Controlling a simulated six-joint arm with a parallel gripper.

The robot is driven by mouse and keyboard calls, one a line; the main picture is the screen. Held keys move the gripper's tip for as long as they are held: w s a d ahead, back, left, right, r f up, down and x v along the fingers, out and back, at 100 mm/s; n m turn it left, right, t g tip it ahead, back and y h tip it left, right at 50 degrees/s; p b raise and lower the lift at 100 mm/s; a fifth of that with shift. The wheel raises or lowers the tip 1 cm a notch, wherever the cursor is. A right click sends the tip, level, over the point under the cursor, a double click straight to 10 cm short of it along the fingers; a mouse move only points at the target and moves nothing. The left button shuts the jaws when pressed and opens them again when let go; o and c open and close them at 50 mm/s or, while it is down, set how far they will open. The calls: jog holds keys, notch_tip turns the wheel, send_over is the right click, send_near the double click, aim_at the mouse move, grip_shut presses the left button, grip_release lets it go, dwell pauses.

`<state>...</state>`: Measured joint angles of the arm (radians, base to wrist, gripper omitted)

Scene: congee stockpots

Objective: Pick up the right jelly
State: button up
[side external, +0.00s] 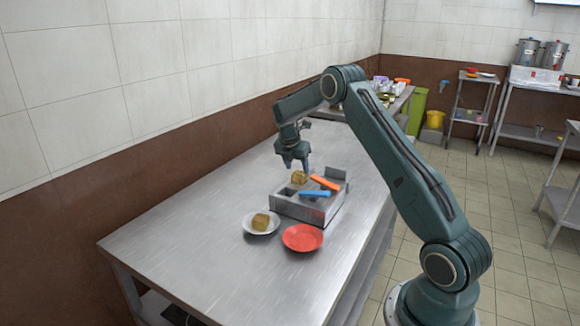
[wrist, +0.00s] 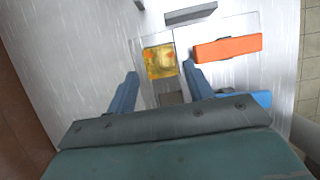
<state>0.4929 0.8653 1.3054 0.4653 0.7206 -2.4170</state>
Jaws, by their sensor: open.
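A yellow-brown jelly cube (side external: 299,177) sits in the left part of a metal tray box (side external: 300,209). In the wrist view this jelly (wrist: 160,62) lies ahead, between the lines of the two fingers. A second brown jelly (side external: 260,221) rests on a white plate (side external: 249,228) in front of the box, to the left. My gripper (side external: 293,167) is open and empty, pointing down just above the jelly in the box. Its two fingers (wrist: 160,74) show apart in the wrist view. Whether they touch the jelly cannot be told.
An orange block (side external: 325,183) and a blue block (side external: 314,194) lie on the box, right of the jelly; the orange one (wrist: 227,48) is close to the right finger. A red plate (side external: 302,238) stands in front. The steel table (side external: 190,245) is clear at front left.

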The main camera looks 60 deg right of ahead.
aim_at(299, 174)
jog(key=shift+x, duration=1.95)
jog(key=shift+c, duration=0.4)
jog(key=c, duration=0.7)
